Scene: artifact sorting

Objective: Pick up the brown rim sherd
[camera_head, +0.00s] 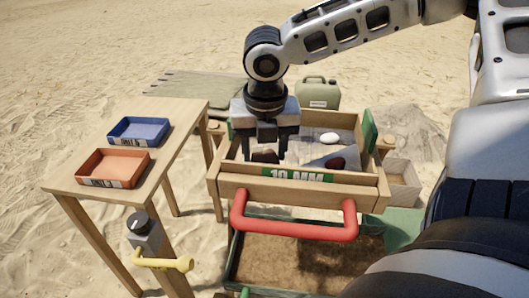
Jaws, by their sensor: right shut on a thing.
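My right gripper (269,150) points straight down into the wooden sieve box at its left side. It is shut on a dark brown piece (264,157) that shows low between its fingers, probably the brown rim sherd; the fingers hide part of it. The piece is still low inside the sieve (228,188), and I cannot tell whether it touches the mesh. A second dark reddish-brown piece (336,163) lies at the right of the mesh. A white rounded piece (330,138) lies near the back. My left gripper is not in view.
A wooden table (164,172) at left holds a blue tray (139,129) and an orange tray (112,166). The sieve has a red handle (295,230) in front. Below is a green-edged bin of soil (300,262). A green jerrycan (318,92) stands behind.

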